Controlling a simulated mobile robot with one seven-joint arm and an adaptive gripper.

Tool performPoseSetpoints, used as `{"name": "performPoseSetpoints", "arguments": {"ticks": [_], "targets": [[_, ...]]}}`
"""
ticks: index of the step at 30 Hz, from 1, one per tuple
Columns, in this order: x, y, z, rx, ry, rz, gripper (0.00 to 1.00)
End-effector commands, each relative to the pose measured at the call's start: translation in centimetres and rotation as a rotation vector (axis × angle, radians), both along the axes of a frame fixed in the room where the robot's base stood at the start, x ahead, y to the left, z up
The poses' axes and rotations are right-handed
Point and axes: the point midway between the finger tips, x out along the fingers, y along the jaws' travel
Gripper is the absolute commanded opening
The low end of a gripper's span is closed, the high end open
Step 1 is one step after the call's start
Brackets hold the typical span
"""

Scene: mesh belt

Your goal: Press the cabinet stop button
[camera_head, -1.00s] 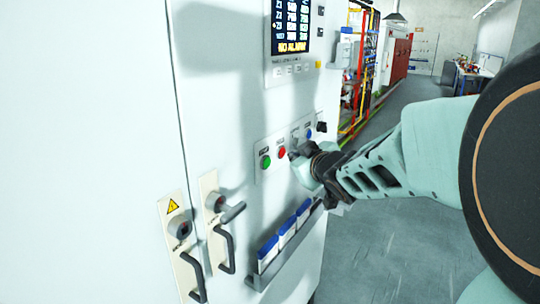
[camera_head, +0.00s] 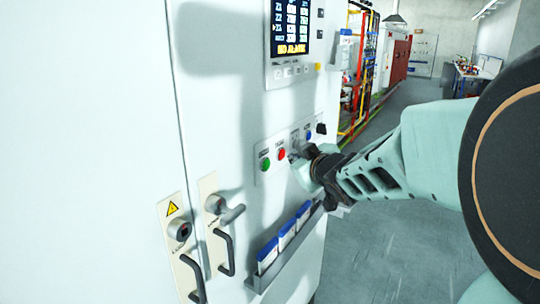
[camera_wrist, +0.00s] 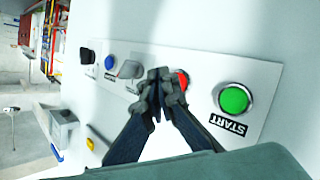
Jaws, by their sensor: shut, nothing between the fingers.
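The white cabinet (camera_head: 225,110) carries a button strip (camera_head: 267,149) with a green button (camera_head: 265,163), a red button (camera_head: 281,154), a blue button (camera_head: 309,135) and a black knob (camera_head: 321,128). In the wrist view the green button (camera_wrist: 234,99) is labelled START. The red button (camera_wrist: 183,79) is partly hidden behind the fingertips, and its label cannot be read. My gripper (camera_wrist: 160,75) is shut and empty, its tips over the strip beside the red button. Whether the tips touch it cannot be told. In the head view my gripper (camera_head: 298,158) is just right of the red button.
Below the strip, a rack (camera_head: 275,262) holds several blue-topped items. Two cabinet handles (camera_head: 224,250) with locks stand out at lower left. A display (camera_head: 289,30) is above the strip. Open floor (camera_head: 385,240) lies to the right.

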Motion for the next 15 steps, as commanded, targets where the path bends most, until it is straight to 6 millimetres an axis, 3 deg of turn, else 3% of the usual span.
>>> {"name": "performPoseSetpoints", "arguments": {"ticks": [15], "targets": [[0.49,0.67,-0.06,0.0,0.0,0.0,0.0]]}}
